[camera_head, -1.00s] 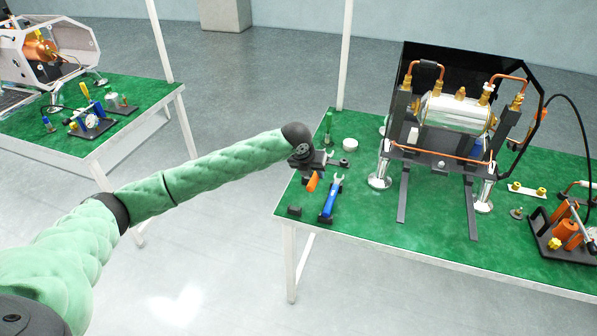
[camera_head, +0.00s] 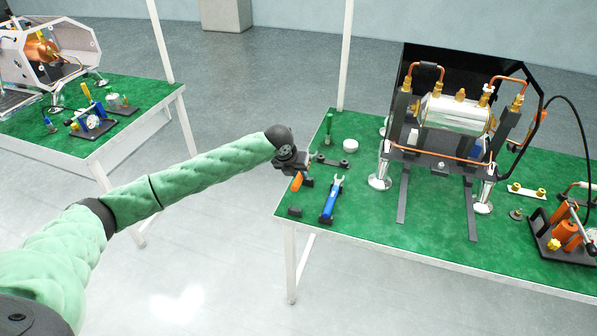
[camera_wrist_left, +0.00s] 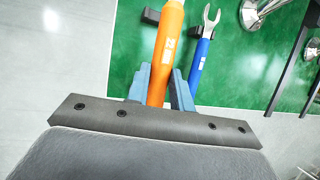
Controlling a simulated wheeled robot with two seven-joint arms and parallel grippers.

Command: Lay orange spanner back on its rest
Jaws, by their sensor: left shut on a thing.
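The orange spanner (camera_head: 296,182) shows as a short orange stretch just below my left gripper (camera_head: 300,172), by the left edge of the green table. In the left wrist view the orange handle (camera_wrist_left: 163,55) runs between the blue fingers of my left gripper (camera_wrist_left: 160,85), which is shut on it. The spanner's jaw end is hidden or out of frame. I cannot tell its height above the table.
A blue spanner (camera_head: 331,200) lies right of the orange one, its open jaw (camera_wrist_left: 210,18) clear in the wrist view. The boiler frame (camera_head: 455,115) stands to the right on metal feet. A green-handled tool (camera_head: 328,128) and a white round part (camera_head: 350,145) are behind.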

